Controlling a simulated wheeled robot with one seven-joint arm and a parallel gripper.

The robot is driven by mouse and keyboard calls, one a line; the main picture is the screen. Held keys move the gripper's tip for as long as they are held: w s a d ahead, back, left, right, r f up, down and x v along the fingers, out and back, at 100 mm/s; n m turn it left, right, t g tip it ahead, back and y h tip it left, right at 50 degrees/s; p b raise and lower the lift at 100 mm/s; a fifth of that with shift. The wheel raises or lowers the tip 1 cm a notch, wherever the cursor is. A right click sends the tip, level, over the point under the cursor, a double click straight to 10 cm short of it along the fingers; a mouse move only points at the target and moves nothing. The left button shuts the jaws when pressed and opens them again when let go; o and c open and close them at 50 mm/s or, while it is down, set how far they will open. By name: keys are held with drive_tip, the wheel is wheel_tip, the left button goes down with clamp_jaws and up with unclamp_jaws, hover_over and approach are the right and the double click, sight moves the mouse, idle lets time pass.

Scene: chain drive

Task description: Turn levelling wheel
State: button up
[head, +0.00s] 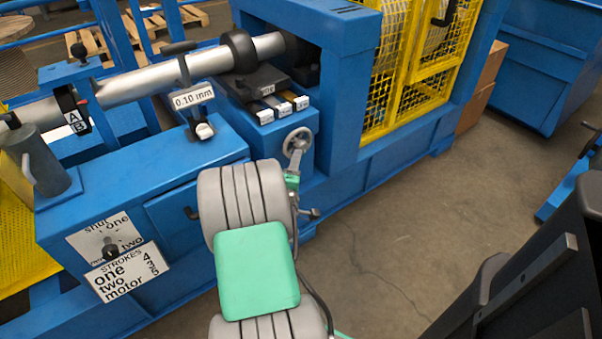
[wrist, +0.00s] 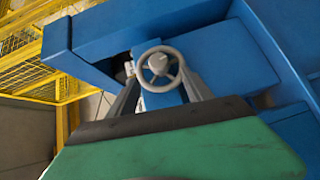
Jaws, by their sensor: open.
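The levelling wheel is a small grey handwheel (head: 298,143) on the front face of the blue machine block below the white-tipped bars. It also shows in the wrist view as a spoked grey wheel (wrist: 157,64) with a pale hub. My gripper (head: 293,178) is just in front of and below the wheel in the head view, mostly hidden by my grey and green arm. In the wrist view my gripper's (wrist: 161,80) two grey fingers stand apart, one on each side of the wheel's lower part. Nothing is held, and I cannot tell whether a finger touches the rim.
A yellow mesh guard (head: 410,60) stands right of the wheel. A silver shaft (head: 130,82) runs across the machine at upper left. A small lever (head: 192,213) and a labelled knob (head: 110,250) are on the left front.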

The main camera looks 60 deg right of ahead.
sight(300, 145)
drive_tip(key=x, duration=0.7)
drive_tip(key=shift+d, duration=0.4)
drive_tip(key=shift+c, duration=0.5)
clamp_jaws()
